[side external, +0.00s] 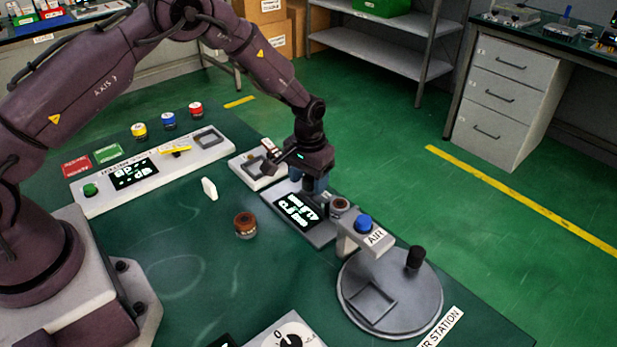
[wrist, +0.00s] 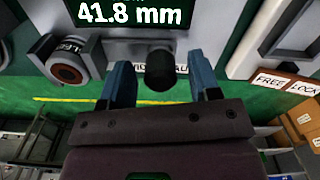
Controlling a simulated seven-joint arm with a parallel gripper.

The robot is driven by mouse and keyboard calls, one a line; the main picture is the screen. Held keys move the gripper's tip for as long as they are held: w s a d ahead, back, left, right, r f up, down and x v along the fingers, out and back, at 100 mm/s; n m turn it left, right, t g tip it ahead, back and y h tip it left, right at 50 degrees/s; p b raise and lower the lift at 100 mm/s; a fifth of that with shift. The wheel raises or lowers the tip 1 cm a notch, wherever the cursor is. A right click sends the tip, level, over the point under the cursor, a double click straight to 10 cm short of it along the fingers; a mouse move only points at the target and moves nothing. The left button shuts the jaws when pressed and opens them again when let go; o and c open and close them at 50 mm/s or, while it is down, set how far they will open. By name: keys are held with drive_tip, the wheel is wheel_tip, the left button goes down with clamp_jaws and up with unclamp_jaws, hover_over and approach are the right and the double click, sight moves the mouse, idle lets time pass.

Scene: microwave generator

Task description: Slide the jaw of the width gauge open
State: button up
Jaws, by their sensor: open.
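The width gauge (side external: 318,232) is a grey unit with a black display, at the middle of the bench in the side view. Its display (wrist: 130,12) reads 41.8 mm in the wrist view. A black knob (wrist: 160,72) stands out from the gauge's near edge, above a partly hidden label. My gripper (side external: 314,186) is low at the gauge's far end. In the wrist view its two blue fingers (wrist: 160,84) are open, one on each side of the knob, with visible gaps.
A pale fixture (wrist: 262,45) is on the right, near FREE and LOCK labels (wrist: 288,86).

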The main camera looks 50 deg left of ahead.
drive_tip(key=shift+c, duration=0.3)
clamp_jaws()
drive_tip(key=shift+a, duration=1.2)
drive_tip(key=shift+o, duration=0.3)
unclamp_jaws()
wheel_tip(320, 180, up, 13)
